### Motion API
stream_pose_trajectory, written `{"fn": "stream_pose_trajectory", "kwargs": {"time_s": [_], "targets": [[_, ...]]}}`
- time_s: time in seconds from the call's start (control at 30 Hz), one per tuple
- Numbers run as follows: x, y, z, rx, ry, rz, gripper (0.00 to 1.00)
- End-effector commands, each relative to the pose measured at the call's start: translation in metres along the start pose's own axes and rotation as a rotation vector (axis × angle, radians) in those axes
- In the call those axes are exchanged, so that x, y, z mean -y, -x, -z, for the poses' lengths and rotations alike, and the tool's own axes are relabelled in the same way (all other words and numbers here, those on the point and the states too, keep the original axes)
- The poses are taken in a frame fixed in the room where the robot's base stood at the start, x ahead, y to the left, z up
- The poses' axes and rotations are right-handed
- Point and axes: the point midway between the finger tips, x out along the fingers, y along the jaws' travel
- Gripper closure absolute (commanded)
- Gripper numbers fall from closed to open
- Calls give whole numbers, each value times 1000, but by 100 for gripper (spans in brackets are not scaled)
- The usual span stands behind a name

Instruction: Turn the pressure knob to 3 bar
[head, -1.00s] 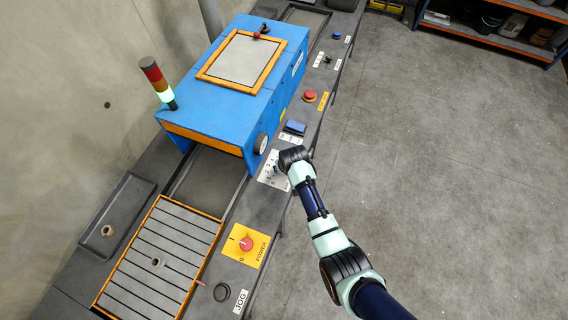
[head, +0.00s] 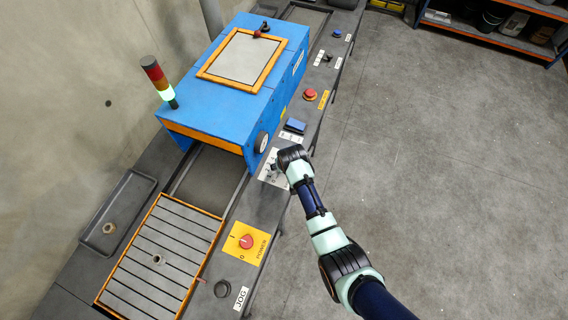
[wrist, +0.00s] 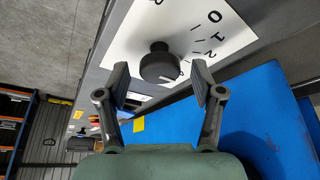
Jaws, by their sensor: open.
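The pressure knob (wrist: 160,65) is a round black knob with a small white mark on its lower right side. It sits on a white dial plate (wrist: 120,45), where the figures 0, 1 and 2 show; a 3 is not readable. My gripper (wrist: 160,80) is open, with one finger on each side of the knob and gaps showing between. I cannot tell from this angle how deep the fingers reach around it. In the head view my gripper (head: 273,169) is over the dial plate (head: 265,180) and hides most of the knob.
The blue blaster housing (head: 225,95) with a black and white round gauge (head: 261,142) stands just left of the gripper. The floor to the right is clear.

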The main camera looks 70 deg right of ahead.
Motion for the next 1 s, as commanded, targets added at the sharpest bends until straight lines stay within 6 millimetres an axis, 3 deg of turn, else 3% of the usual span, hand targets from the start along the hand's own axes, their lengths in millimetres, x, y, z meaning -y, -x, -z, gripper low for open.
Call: {"fn": "stream_pose_trajectory", "kwargs": {"time_s": [0.27,0.6,0.7,1.0], "targets": [[0,13,0,-2,0,0,33],[0,94,0,-4,0,0,33],[0,110,1,-3,0,0,33],[0,120,0,0,0,0,33]]}}
